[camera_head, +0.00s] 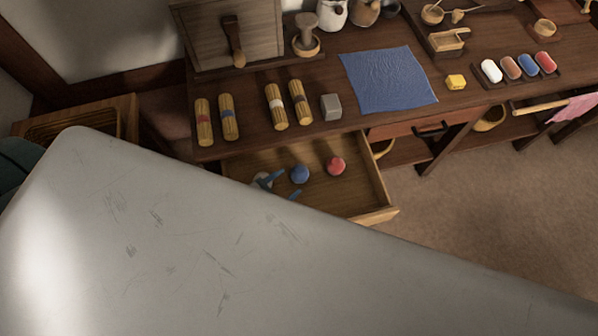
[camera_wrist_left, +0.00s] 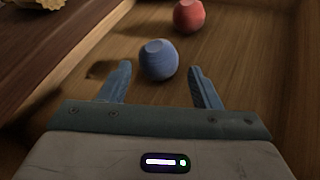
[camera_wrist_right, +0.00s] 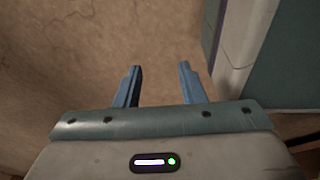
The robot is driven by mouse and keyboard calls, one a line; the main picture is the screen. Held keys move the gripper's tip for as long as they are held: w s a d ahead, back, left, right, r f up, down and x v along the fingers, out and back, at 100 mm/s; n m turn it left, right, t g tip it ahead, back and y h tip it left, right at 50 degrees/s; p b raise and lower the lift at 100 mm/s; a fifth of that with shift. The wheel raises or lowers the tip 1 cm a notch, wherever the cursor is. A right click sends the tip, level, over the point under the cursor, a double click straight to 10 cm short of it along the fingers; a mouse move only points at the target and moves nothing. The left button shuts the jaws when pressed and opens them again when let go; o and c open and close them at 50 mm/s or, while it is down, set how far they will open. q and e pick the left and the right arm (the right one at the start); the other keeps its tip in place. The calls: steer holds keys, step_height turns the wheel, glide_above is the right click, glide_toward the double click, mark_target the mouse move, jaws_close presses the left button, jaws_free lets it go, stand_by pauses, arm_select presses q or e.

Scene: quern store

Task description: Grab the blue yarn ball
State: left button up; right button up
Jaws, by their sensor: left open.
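The blue yarn ball (camera_head: 300,174) lies in the open wooden drawer (camera_head: 365,213), left of a red ball (camera_head: 336,165). In the left wrist view the blue ball (camera_wrist_left: 159,60) sits just beyond and between the fingertips, with the red ball (camera_wrist_left: 188,15) farther off to the right. My left gripper (camera_wrist_left: 161,84) is open and empty, with one finger on each side of the near part of the ball. In the head view its blue fingertips (camera_head: 280,186) show at the drawer, partly hidden by my arm. My right gripper (camera_wrist_right: 161,78) is open and empty over the floor.
The bench above holds striped bundles (camera_head: 228,118), a grey block (camera_head: 331,107), a blue cloth (camera_head: 388,80) and a yellow block (camera_head: 456,82). The drawer walls bound the space around the balls.

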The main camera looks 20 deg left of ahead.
mark_target(295, 177)
arm_select(q)
steer(key=x, duration=0.7)
steer(key=shift+w+f, duration=0.2)
steer(key=c, duration=0.6)
arm_select(e)
steer(key=shift+s+f, duration=0.3)
steer(key=shift+s, duration=0.25)
arm_select(q)
steer(key=shift+r, duration=0.15)
arm_select(e)
steer(key=shift+r, duration=0.1)
